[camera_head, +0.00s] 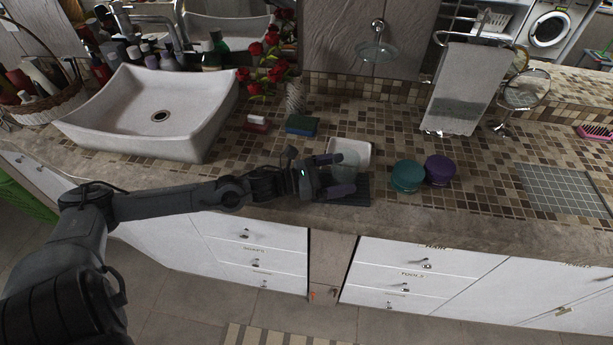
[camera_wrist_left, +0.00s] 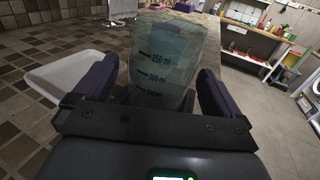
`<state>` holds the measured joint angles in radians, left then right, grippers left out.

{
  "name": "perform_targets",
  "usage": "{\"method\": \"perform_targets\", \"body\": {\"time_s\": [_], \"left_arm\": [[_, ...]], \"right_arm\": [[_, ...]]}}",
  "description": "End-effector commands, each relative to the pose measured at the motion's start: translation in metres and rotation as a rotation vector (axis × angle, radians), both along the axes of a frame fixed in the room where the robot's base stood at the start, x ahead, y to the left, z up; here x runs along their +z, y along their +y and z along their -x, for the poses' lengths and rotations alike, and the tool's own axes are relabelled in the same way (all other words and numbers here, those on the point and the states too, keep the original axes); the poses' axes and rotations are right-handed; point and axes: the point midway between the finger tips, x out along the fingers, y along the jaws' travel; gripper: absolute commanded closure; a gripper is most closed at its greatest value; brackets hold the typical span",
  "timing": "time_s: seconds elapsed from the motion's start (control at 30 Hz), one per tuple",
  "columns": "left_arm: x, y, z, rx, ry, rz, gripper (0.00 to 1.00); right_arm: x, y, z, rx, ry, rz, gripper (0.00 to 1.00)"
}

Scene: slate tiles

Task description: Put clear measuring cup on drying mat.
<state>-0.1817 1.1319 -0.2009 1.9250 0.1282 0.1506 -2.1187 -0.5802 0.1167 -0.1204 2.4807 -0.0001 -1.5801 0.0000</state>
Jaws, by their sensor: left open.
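The clear measuring cup (camera_wrist_left: 165,60), with dark volume marks, stands upright between the fingers of my left gripper (camera_wrist_left: 155,90) in the left wrist view. A gap shows between the cup and the left finger; the right finger is close to it, and I cannot tell if they touch. In the head view my left gripper (camera_head: 342,175) is open around the see-through cup (camera_head: 347,160), low over the counter. A grey mat with grid lines (camera_head: 563,190) lies bare at the right of the counter. A dark ribbed mat (camera_head: 357,193) lies under the gripper; I cannot tell which is the drying mat.
A white tray (camera_head: 362,146) lies right behind the cup. Teal (camera_head: 406,176) and purple (camera_head: 439,169) round jars stand to the right. A towel stand (camera_head: 460,90) and mirror (camera_head: 525,90) stand farther back. The counter between the jars and grid mat is clear.

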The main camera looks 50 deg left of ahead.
Motion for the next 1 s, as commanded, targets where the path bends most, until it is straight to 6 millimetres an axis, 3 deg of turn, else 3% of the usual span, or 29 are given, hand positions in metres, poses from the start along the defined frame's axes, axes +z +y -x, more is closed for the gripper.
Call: {"method": "perform_targets", "body": {"time_s": [0.6,1.0], "left_arm": [[0.001,0.031,0.062,0.0,0.004,0.0,0.01],[0.001,0.04,0.077,0.0,0.0,0.0,0.01]], "right_arm": [[0.03,-0.001,0.0,0.001,0.001,0.001,0.57],[0.037,-0.002,0.0,0.004,0.001,0.007,0.57]]}}
